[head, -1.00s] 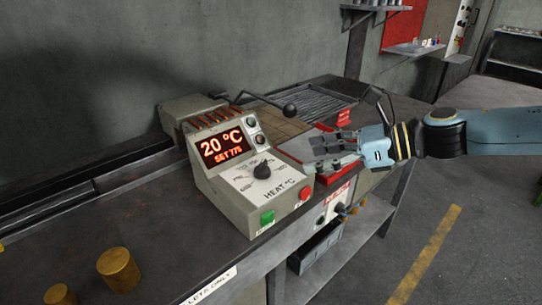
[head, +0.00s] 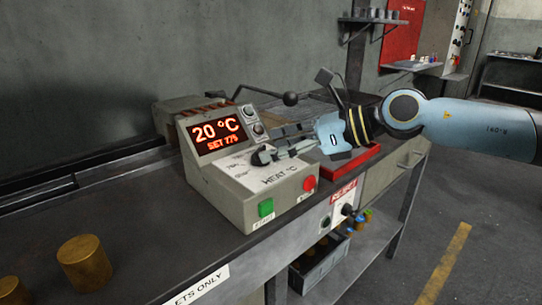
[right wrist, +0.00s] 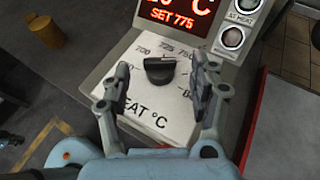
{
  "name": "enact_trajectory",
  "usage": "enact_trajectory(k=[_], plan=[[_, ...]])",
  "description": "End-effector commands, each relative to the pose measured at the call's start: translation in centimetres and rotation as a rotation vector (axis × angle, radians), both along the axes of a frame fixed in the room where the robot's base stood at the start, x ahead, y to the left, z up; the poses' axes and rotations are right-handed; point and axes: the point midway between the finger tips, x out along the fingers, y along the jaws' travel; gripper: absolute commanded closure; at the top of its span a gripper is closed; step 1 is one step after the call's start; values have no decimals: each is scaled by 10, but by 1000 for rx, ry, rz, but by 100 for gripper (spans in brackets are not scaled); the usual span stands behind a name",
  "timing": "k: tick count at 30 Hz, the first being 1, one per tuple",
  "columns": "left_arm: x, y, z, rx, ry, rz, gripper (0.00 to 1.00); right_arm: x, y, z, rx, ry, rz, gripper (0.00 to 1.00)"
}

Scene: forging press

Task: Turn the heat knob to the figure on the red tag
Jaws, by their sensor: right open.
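The heat knob (right wrist: 160,70) is black and sits on the sloping white dial face of the grey control box (head: 235,208). In the head view the knob (head: 262,156) is partly covered by my fingers. The red display (head: 218,133) reads 20 °C, and in the wrist view the display (right wrist: 180,12) shows SET 775. My right gripper (right wrist: 160,78) is open, one finger on each side of the knob, with gaps visible between. A red tag (head: 343,192) shows on the bench front; its writing is too small to read. My left gripper is not in view.
A green button (head: 265,208) and a red button (head: 309,184) sit on the box's front. A red tray (head: 360,160) lies to its right. A lever with a black ball (head: 290,99) stands behind. Brass cylinders (head: 84,263) stand at the left on the bench.

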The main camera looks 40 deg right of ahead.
Motion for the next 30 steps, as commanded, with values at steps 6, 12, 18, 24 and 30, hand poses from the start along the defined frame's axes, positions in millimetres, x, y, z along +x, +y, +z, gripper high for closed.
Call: enact_trajectory(k=[6, 12, 18, 24, 30], plan=[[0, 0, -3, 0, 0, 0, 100, 12, 8, -5, 2, 0, -1, 38], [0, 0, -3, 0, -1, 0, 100, 13, 9, -6, -1, 3, 1, 38], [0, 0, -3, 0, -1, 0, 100, 13, 9, -6, -1, 2, 1, 46], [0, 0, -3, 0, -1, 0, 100, 13, 9, -6, -1, 2, 1, 72], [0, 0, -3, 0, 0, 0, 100, 13, 9, -6, -1, 2, 1, 94]])
